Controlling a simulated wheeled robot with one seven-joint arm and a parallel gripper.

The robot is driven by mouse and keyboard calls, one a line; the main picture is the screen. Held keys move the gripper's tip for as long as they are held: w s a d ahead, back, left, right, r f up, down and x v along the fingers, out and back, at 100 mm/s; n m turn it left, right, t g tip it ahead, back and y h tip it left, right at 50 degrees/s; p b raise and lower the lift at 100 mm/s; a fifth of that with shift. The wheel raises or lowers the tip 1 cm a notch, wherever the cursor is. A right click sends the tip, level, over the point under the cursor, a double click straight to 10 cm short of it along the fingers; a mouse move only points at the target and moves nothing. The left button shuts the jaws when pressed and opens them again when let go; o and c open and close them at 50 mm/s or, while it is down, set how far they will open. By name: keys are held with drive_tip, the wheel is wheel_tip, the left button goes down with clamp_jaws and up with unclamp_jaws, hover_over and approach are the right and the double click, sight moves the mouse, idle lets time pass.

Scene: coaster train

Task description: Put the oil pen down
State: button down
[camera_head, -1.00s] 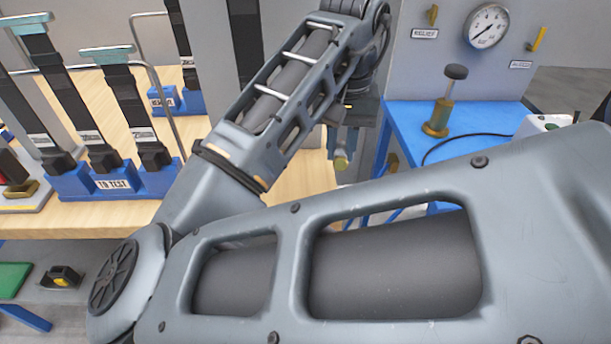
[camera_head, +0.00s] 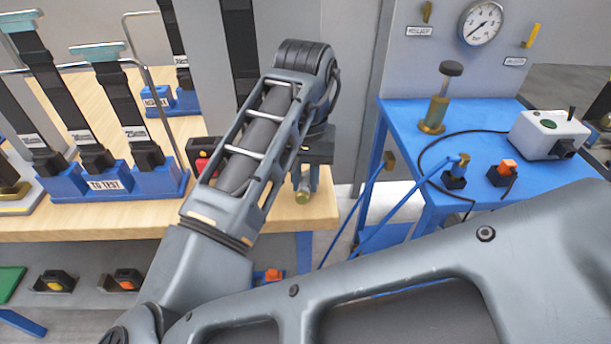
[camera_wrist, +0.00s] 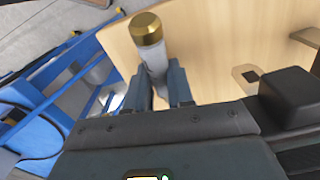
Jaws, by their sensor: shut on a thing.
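The oil pen (camera_wrist: 153,62) is a pale grey cylinder with a brass end. In the head view my gripper (camera_head: 307,176) hangs at the right end of the wooden bench (camera_head: 120,222). The pen's brass tip (camera_head: 303,197) shows just below the fingers. My forearm hides part of the bench behind it. I cannot tell how high the pen is above the wood.
A blue rack (camera_head: 150,183) marked TO TEST holds several black restraints at the left. A black box with a red button (camera_head: 203,160) stands behind my forearm. The blue table (camera_head: 400,127) at the right bears a brass-based part (camera_head: 433,117) and a white box (camera_head: 548,135).

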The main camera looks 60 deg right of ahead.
sight(305, 178)
drive_tip(key=shift+f, duration=0.1)
drive_tip(key=c, duration=1)
unclamp_jaws()
wheel_tip(305, 178, up, 8)
drive_tip(key=shift+f+p, duration=0.1)
drive_tip(key=shift+p, duration=0.25)
